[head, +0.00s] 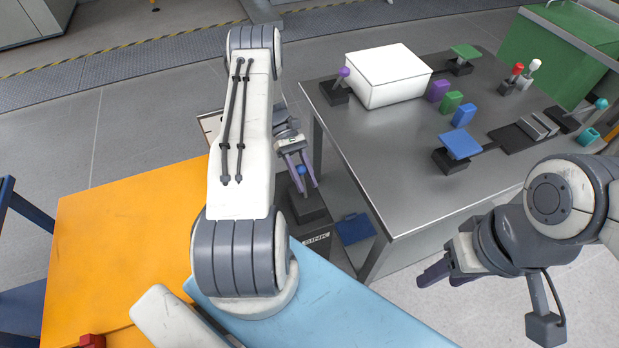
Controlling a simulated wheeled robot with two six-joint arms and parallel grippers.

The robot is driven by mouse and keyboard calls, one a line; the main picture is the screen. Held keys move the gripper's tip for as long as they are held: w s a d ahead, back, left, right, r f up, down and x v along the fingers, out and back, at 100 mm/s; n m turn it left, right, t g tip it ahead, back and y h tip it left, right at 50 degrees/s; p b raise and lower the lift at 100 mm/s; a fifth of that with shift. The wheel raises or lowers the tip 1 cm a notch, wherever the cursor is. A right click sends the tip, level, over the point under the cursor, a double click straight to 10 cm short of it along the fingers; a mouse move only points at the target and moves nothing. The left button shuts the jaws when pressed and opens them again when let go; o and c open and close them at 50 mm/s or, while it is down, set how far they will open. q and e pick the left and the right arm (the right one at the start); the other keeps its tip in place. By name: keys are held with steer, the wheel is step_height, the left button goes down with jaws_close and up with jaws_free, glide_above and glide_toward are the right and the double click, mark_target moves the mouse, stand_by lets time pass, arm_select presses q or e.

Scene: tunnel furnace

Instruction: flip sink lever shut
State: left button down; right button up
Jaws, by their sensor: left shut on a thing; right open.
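A lever with a blue ball knob (301,170) stands on a dark block base (306,207), low beside the metal table. My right gripper (438,278) is open and empty in front of the metal table, well away from the lever.
The metal table (390,190) holds a white box (388,75), a purple-knobbed lever (344,73), coloured blocks and several other switches. A blue plate (355,229) is low beside the lever base. Orange (125,230) and light-blue (340,310) surfaces lie nearer. A green cabinet (560,50) is behind.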

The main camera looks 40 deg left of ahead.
arm_select(q)
steer(key=shift+a, duration=0.15)
steer(key=c, duration=0.5)
jaws_free()
steer(key=shift+f, duration=0.1)
steer(key=shift+b+v, duration=0.85)
steer(key=shift+v, duration=4.35)
steer(key=shift+w, duration=0.1)
